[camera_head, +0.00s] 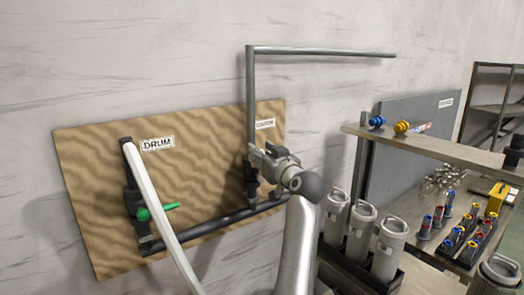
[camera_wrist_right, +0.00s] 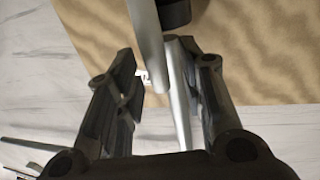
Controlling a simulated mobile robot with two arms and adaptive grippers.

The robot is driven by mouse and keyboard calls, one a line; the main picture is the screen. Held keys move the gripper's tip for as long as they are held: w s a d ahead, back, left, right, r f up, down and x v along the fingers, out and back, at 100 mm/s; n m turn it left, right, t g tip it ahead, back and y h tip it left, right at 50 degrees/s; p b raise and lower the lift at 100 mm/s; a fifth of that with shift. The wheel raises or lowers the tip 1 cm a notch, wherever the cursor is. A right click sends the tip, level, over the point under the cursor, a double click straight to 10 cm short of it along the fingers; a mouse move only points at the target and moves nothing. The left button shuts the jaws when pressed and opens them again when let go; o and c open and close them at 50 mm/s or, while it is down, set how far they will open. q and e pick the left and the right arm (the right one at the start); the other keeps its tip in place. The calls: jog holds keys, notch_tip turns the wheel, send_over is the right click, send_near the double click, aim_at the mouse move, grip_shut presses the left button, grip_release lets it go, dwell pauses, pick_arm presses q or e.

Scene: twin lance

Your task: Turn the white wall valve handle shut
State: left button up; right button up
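The white valve handle is not clear in the head view; my right gripper (camera_head: 268,160) covers the valve spot on the right of the wooden board. In the right wrist view a pale flat bar (camera_wrist_right: 147,42), which looks like the handle, comes down from the top edge. It ends near the space between the two dark fingers of my right gripper (camera_wrist_right: 165,75). The fingers stand wide apart, and I see no clear contact with the bar. A grey pipe (camera_wrist_right: 180,95) also shows between the fingers. My left gripper is not in view.
The wooden board (camera_head: 95,180) carries a DRUM label (camera_head: 157,144), a green valve handle (camera_head: 158,211), a white hose (camera_head: 158,215) and a dark bottom pipe (camera_head: 220,224). A grey pipe (camera_head: 251,95) rises above. Grey canisters (camera_head: 360,232) and a shelf (camera_head: 450,152) stand right.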

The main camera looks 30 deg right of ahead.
jog(key=shift+w, duration=0.15)
grip_shut()
dwell(0.4)
